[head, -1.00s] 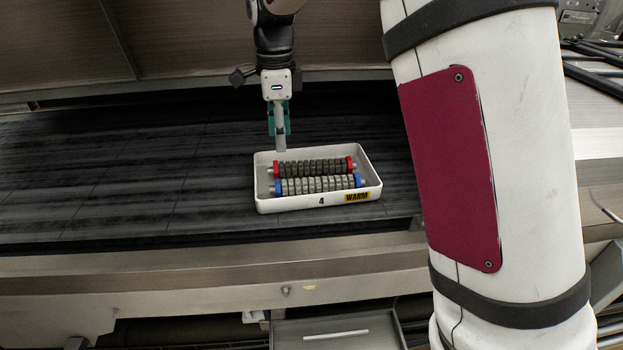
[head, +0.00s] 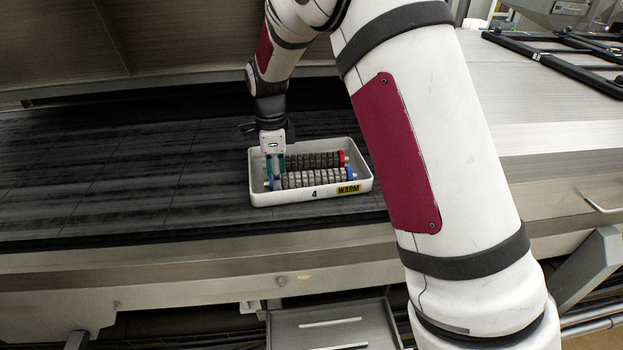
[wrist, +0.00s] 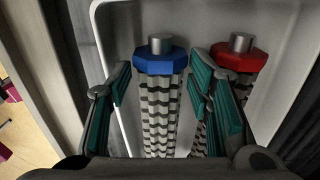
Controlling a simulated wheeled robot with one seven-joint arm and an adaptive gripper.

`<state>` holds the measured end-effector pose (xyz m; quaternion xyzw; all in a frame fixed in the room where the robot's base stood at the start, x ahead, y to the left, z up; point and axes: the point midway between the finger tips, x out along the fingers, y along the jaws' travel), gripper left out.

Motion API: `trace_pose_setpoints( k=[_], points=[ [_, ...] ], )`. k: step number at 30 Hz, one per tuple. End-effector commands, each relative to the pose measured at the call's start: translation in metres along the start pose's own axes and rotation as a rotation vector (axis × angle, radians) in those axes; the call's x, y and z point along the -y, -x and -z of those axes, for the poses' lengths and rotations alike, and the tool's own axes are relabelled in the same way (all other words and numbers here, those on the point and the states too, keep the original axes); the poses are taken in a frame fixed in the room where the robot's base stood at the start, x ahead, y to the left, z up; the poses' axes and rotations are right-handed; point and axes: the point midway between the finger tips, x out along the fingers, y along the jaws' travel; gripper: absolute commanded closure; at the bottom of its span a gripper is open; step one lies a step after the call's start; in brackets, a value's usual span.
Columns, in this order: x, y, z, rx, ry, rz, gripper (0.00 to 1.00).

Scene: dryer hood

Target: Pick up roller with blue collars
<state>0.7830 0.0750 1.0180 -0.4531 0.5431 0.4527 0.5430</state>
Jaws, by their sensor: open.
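The roller with blue collars (head: 313,178) lies in a white tray (head: 312,194) marked "4" and "WARM". In the wrist view its blue collar (wrist: 160,62) and metal end show between my fingers. The roller with red collars (head: 314,160) lies parallel behind it in the tray; its red collar shows in the wrist view (wrist: 236,58). My gripper (wrist: 160,105) is open, with teal-padded fingers down in the tray on either side of the blue-collared roller. One finger sits between the two rollers and partly hides the red-collared one. Whether the pads touch is unclear.
The tray stands on a dark slatted belt (head: 120,180) under a metal hood (head: 170,40). The belt left of the tray is clear. A metal ledge (head: 200,255) runs along the front. The tray walls are close around my fingers.

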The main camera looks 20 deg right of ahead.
Motion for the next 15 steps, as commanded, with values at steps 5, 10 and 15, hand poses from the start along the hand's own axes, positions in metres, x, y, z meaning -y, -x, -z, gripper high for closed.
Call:
trace_pose_setpoints(
  k=[5,10,15],
  points=[
    [-0.0002,-0.0119,0.0003,0.000,-0.001,0.000,0.53],
    [0.0001,-0.0122,0.0001,0.000,-0.001,0.000,0.53],
    [0.0001,-0.0119,0.0001,0.000,-0.001,0.000,0.85]
  ],
)
